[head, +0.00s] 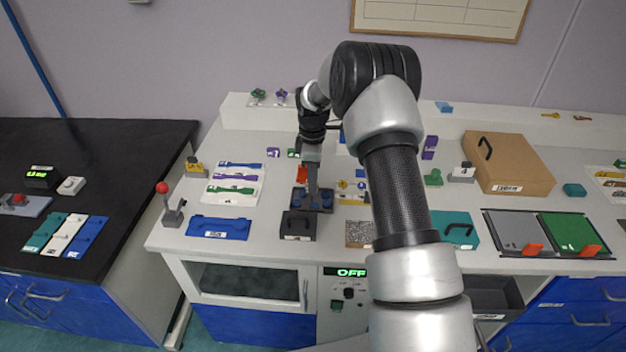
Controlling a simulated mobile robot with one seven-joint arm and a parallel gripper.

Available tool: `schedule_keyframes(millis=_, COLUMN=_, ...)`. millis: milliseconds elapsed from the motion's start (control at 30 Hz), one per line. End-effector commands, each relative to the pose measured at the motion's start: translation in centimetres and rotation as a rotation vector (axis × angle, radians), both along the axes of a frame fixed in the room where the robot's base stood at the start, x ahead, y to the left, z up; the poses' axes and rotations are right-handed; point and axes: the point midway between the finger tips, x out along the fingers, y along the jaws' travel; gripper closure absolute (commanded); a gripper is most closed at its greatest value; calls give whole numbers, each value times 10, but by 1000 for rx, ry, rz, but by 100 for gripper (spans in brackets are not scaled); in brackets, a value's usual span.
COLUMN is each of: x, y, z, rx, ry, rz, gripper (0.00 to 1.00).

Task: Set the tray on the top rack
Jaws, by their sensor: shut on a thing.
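A small dark tray (299,206) with blue round spots lies at or just above the white bench top, left of the picture's middle. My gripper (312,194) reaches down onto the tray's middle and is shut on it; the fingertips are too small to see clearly. I cannot tell whether the tray touches the bench. Below the bench front is a white-framed oven-like chamber (210,291) with a dark window and an upright handle (305,292). No top rack can be made out inside it.
A black box with a handle (298,226) stands just in front of the tray. A blue plate (218,229) and a red-knobbed lever (173,205) are to the left. An OFF display (351,272) is beside the chamber. My arm hides the bench's middle.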

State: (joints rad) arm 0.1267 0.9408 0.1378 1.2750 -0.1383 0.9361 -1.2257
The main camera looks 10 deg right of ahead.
Motion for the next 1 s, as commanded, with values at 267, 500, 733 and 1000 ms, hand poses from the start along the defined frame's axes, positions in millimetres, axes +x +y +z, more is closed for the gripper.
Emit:
schedule_keyframes(millis=267, x=1, y=0, z=-3, rx=0, ry=-2, rz=0, gripper=100)
schedule_keyframes(millis=500, x=0, y=0, z=-5, rx=1, ry=-1, rz=0, gripper=63)
schedule_keyframes(millis=733, x=0, y=0, z=-5, rx=1, ry=-1, rz=0, gripper=63)
schedule_keyframes(millis=1000, x=2, y=0, z=23, rx=0, ry=-6, rz=0, gripper=63)
